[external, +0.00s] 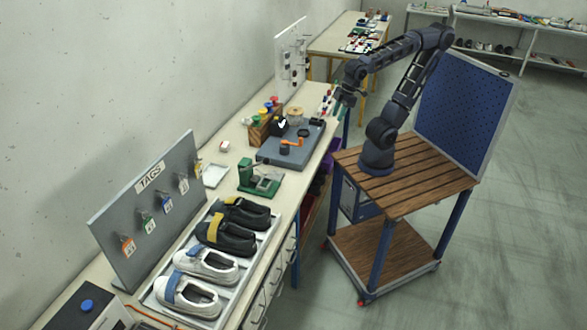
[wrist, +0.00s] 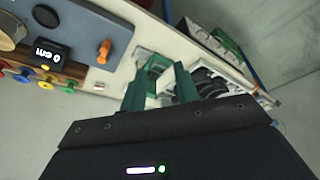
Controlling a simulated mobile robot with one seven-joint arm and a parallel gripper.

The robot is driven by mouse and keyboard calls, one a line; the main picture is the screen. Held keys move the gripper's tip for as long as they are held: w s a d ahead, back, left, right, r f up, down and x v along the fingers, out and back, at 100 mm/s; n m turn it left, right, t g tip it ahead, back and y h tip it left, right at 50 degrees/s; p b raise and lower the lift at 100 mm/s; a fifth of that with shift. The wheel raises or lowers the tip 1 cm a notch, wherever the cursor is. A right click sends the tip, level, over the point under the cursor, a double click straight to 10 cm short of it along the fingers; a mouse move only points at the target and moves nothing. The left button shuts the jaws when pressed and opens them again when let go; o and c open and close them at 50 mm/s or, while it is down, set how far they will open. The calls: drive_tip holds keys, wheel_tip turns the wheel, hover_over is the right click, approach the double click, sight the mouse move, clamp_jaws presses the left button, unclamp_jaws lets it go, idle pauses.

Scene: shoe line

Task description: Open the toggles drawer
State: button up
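Pale drawer fronts with handles (external: 274,276) line the front of the long bench, below the shoe tray. I cannot read any label, so I cannot tell which is the toggles drawer. All of them look shut. My gripper (external: 345,97) is in the air near the bench's front edge, farther back along the bench than the drawers and apart from them. In the wrist view, the two dark green fingers of my gripper (wrist: 160,80) are spread with nothing between them, over the bench top.
A metal tray (external: 155,297) of shoes stands on the bench, beside a green press (external: 260,178) and a grey-blue board (external: 283,158) with an orange-handled tool. My wooden-topped cart stands right of the bench. Open floor (external: 480,270) lies to the right.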

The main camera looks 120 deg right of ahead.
drive_tip(key=w+a+f+n+g+h, duration=0.15)
drive_tip(key=w+a+f, duration=0.35)
drive_tip(key=w, duration=0.5)
drive_tip(key=w+a+f+h, duration=0.3)
drive_tip(key=w+a+f, duration=0.2)
drive_tip(key=w, duration=0.5)
drive_tip(key=w+a+f+n+g+h, duration=0.1)
drive_tip(key=w+a+f+h, duration=0.2)
drive_tip(key=w+a+f, duration=0.5)
drive_tip(key=w+a+f+n+t+h, duration=0.1)
drive_tip(key=w+a+f+t, duration=0.1)
drive_tip(key=w+a+f, duration=0.3)
drive_tip(key=w+a+f+n+t+h, duration=0.1)
drive_tip(key=w+a+f+t+h, duration=0.15)
drive_tip(key=a+f, duration=0.45)
drive_tip(key=a+f+n+t, duration=0.25)
drive_tip(key=a+f, duration=0.35)
drive_tip(key=f, duration=0.4)
drive_tip(key=a+f+n+t, duration=0.2)
drive_tip(key=a+f+t, duration=0.1)
drive_tip(key=a+f, duration=0.55)
drive_tip(key=s+f+x, duration=0.1)
drive_tip(key=x, duration=1)
drive_tip(key=shift+w+d+f, duration=0.2)
drive_tip(key=shift+d+f, duration=0.2)
drive_tip(key=shift+d, duration=0.25)
clamp_jaws()
